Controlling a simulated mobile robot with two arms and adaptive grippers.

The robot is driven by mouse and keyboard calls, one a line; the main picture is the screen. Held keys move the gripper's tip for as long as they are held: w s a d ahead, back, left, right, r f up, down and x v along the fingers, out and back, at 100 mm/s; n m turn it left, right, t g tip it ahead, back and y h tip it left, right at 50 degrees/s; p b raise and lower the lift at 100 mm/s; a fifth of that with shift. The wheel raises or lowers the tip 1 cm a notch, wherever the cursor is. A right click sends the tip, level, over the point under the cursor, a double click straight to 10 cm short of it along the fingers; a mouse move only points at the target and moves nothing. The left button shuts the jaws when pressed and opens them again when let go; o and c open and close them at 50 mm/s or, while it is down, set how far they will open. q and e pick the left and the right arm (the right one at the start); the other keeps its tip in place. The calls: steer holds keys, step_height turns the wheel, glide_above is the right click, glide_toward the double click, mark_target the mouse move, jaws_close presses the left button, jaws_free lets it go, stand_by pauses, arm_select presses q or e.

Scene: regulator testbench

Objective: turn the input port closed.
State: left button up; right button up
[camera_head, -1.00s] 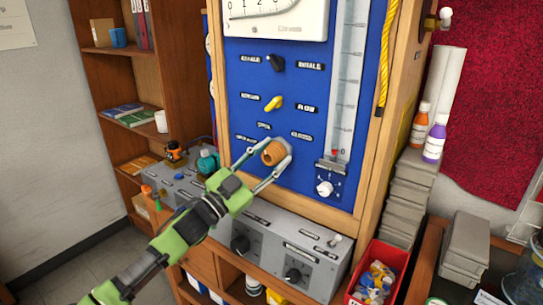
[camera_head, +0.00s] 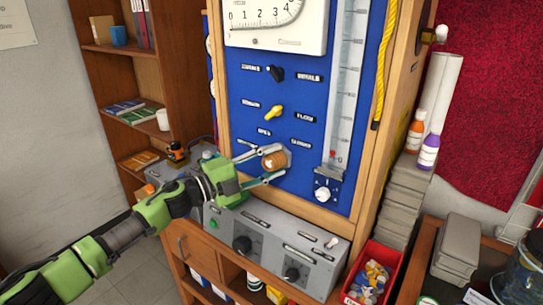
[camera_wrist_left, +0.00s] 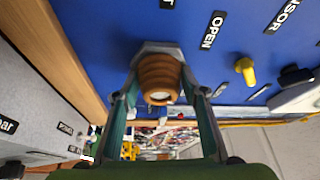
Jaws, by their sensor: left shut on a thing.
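The input port (camera_head: 273,160) is a ribbed orange-brown fitting on the blue panel (camera_head: 305,190), below the "OPEN" and "CLOSED" labels. My left gripper (camera_head: 281,161) is shut on it, one finger above and one below in the head view. In the left wrist view the port (camera_wrist_left: 159,78) sits between the two fingers (camera_wrist_left: 161,97), with its round end facing the camera. The "OPEN" label (camera_wrist_left: 212,30) is to its upper right there. The port's angle is hard to tell. My right gripper is not in view.
A yellow knob (camera_head: 274,112) and a black knob (camera_head: 275,74) sit above the port. A white dial (camera_head: 322,194) is at its lower right. A grey control box (camera_head: 270,243) juts out below. A red bin (camera_head: 372,272) stands at the right.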

arm_select(q)
steer(key=shift+f+m+g+y+p, duration=0.1)
steer(key=shift+m+g+y+p, duration=0.25)
steer(key=shift+m+p, duration=0.5)
steer(key=shift+f+m, duration=0.1)
steer(key=shift+m, duration=0.15)
steer(key=o, duration=1.1)
steer(key=shift+c, duration=0.2)
steer(key=shift+s+a, duration=0.1)
steer(key=shift+a, duration=0.1)
steer(key=v, duration=1.1)
steer(key=shift+s+a, duration=0.2)
steer(key=shift+a, duration=0.05)
steer(key=shift+d, duration=0.1)
